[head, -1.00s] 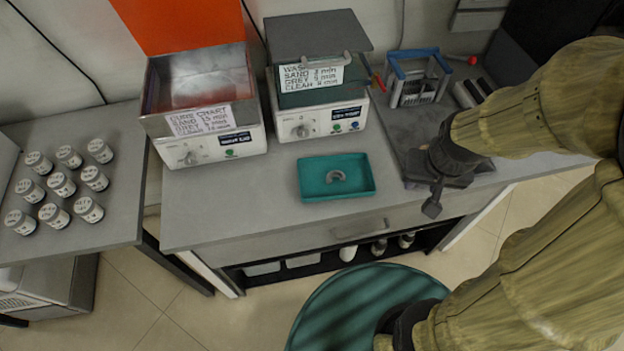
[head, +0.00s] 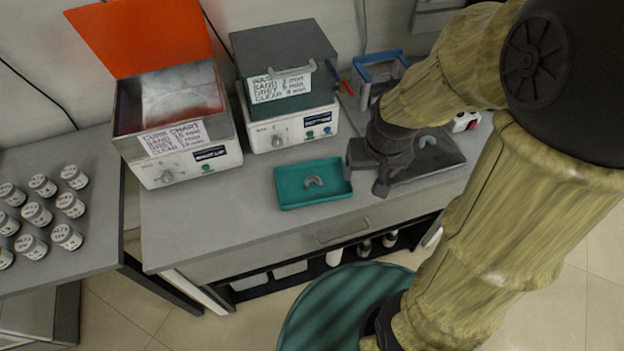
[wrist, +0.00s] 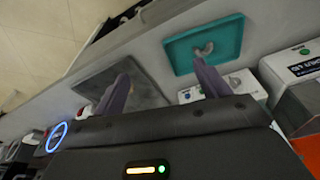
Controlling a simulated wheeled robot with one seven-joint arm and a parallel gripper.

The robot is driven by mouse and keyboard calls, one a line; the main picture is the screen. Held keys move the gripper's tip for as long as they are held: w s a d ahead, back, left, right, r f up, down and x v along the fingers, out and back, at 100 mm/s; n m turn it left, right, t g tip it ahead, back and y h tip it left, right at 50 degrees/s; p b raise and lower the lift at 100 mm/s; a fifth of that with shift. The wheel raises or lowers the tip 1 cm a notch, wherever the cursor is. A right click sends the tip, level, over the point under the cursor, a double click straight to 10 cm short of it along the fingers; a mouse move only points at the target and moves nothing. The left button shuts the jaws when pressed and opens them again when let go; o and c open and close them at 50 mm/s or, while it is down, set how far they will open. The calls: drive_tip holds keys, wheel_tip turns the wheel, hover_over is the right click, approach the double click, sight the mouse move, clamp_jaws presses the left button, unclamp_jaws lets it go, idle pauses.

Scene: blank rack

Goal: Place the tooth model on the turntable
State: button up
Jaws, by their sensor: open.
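A grey horseshoe-shaped tooth model (head: 314,181) lies in a teal tray (head: 290,202) on the counter in the head view. It also shows in the wrist view (wrist: 205,49), inside the tray (wrist: 178,58). A second similar grey arch (head: 427,141) lies on a dark mat (head: 450,157) at the right. My gripper (head: 369,173) is open and empty, just right of the tray and above the counter. In the wrist view my gripper's two fingers (wrist: 160,90) are spread apart, one near the tray. I cannot make out a turntable; the open cure box's (head: 222,120) interior shows only shiny metal.
The cure box has a raised orange lid (head: 145,35). A wash unit (head: 290,125) with a grey cover stands beside it. A blue-framed rack (head: 372,70) is behind my arm. Several labelled jars (head: 38,213) stand on the left table. The counter front is clear.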

drive_tip(key=w+a+n+g+p, duration=0.1)
drive_tip(key=w+a+n, duration=0.1)
drive_tip(key=w+a, duration=0.7)
drive_tip(key=shift+a+n+p, duration=0.35)
drive_tip(key=shift+a+n, duration=0.05)
drive_tip(key=shift+a, duration=0.7)
drive_tip(key=shift+w, duration=0.1)
hover_over(312, 181)
drive_tip(key=f, duration=1.2)
drive_tip(key=shift+s, duration=0.3)
drive_tip(key=shift+f, duration=0.1)
